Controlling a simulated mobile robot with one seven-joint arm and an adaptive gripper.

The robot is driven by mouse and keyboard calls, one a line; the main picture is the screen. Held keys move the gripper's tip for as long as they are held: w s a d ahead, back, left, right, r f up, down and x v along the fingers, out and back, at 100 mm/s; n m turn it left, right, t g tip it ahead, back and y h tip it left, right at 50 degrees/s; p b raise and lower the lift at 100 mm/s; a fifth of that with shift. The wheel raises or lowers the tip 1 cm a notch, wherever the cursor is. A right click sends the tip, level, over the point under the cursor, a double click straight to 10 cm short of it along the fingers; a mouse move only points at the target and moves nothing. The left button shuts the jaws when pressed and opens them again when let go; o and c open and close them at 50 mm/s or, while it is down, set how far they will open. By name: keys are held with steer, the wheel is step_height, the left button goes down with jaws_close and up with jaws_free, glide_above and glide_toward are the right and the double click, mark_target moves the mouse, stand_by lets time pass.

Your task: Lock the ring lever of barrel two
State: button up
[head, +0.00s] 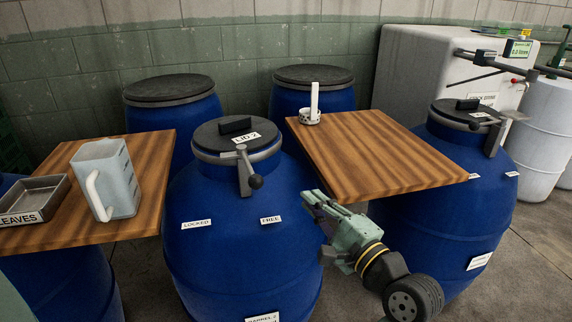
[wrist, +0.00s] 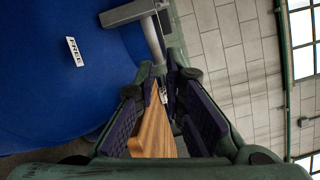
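Barrel two (head: 240,245) is a large blue drum in the middle of the head view, with LID 2 (head: 215,138) seated on top. A grey clamp ring (head: 215,158) runs around its rim.
A wooden table (head: 375,155) stands close behind my gripper, bearing a white cup (head: 310,117). Another wooden table (head: 150,165) at left holds a jug (head: 110,180) and a LEAVES tray (head: 35,198). Another lidded barrel (head: 435,210) stands at right.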

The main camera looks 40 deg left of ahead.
steer(key=shift+s, duration=0.1)
jaws_close()
steer(key=a+r+p, duration=0.2)
steer(key=a+p, duration=0.1)
steer(key=a, duration=0.8)
steer(key=shift+w+a, duration=0.3)
steer(key=shift+a, duration=0.05)
steer(key=shift+f, duration=0.1)
